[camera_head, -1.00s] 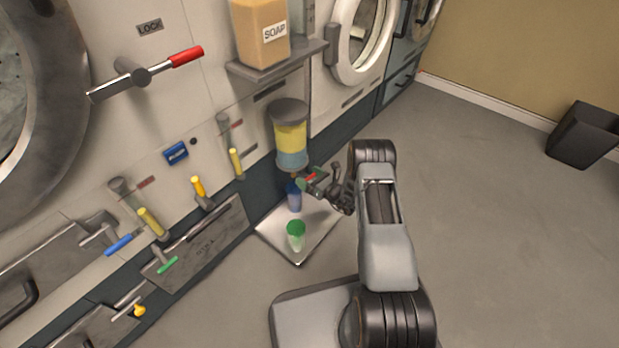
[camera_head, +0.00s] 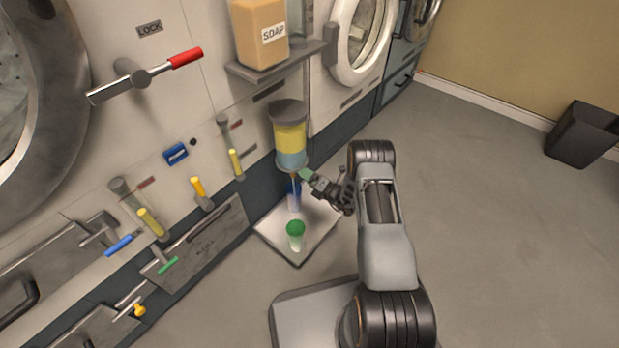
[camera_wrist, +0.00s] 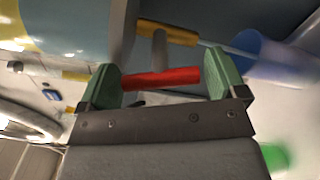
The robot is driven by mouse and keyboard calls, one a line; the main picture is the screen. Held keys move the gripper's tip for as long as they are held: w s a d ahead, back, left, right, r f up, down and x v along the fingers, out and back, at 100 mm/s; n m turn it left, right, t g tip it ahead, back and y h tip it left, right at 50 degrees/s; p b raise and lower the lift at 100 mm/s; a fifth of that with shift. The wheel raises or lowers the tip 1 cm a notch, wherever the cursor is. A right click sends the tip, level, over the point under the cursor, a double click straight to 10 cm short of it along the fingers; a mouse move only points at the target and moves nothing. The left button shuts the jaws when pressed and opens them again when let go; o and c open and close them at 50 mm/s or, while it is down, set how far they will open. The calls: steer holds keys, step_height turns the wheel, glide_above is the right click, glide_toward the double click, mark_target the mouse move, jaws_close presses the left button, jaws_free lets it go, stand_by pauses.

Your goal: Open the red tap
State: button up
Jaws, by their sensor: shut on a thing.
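The red tap (camera_wrist: 160,79) shows in the wrist view as a red bar, with its ends between the two green pads of my gripper (camera_wrist: 158,88). My gripper is shut on it. A grey stem and a yellow bar (camera_wrist: 168,35) sit behind it. In the head view my gripper (camera_head: 308,177) is just below and right of the dispenser (camera_head: 290,135), which holds yellow above blue. The red tap is hidden there. A thin stream (camera_head: 294,182) runs from the dispenser's underside down to the blue cup (camera_head: 294,203); it also shows pale blue in the wrist view.
A green cup (camera_head: 295,232) stands on the white tray (camera_head: 272,240) in front of the blue cup. A soap container (camera_head: 258,40) sits on a shelf (camera_head: 250,72) above. Several machine handles are at the left. The floor at the right is clear up to a dark bin (camera_head: 583,135).

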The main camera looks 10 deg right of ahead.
steer(key=shift+w+r+m, duration=0.15)
steer(key=shift+w+m, duration=0.1)
steer(key=shift+m, duration=0.95)
